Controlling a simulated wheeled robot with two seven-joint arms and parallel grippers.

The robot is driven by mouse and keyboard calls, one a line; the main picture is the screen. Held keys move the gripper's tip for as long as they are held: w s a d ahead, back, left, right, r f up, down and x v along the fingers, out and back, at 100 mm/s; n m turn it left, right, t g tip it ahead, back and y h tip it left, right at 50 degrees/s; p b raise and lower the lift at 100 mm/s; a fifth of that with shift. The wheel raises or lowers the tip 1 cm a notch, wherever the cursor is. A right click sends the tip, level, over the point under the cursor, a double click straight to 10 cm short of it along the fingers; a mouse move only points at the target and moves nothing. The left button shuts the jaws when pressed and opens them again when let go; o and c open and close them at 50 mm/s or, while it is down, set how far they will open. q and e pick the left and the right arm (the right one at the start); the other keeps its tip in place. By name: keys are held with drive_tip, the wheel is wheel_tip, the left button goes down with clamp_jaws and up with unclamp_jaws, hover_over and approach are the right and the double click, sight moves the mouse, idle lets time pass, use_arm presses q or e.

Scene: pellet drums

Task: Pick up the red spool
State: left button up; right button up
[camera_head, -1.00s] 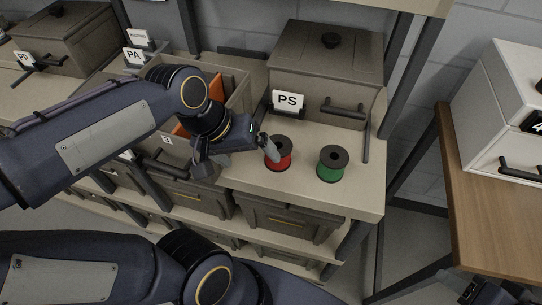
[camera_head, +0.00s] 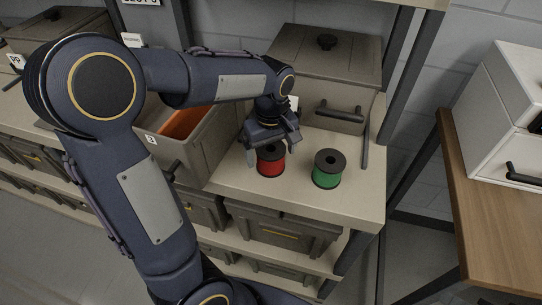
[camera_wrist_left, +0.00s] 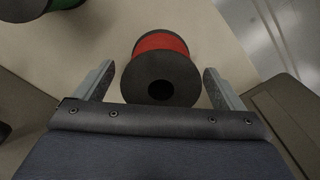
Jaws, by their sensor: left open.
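The red spool (camera_head: 271,167) stands upright on the shelf top, with black flanges at top and bottom. My left gripper (camera_head: 271,151) is open just above and behind it, its fingers coming down toward the spool's top. In the left wrist view the red spool (camera_wrist_left: 161,68) lies between the two spread fingers of the left gripper (camera_wrist_left: 158,85), with a gap to each side. No finger clearly touches it. My right gripper does not show in the head view now.
A green spool (camera_head: 327,170) stands just right of the red one. A lidded grey box (camera_head: 325,75) is behind them. An open bin (camera_head: 200,150) with something orange inside is at the left. The shelf's front edge (camera_head: 300,205) is close in front of the spools.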

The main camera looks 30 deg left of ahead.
use_arm(q)
drive_tip(key=shift+f, duration=0.65)
drive_tip(key=c, duration=1.1)
drive_tip(key=shift+c, duration=0.2)
drive_tip(key=shift+r, duration=0.15)
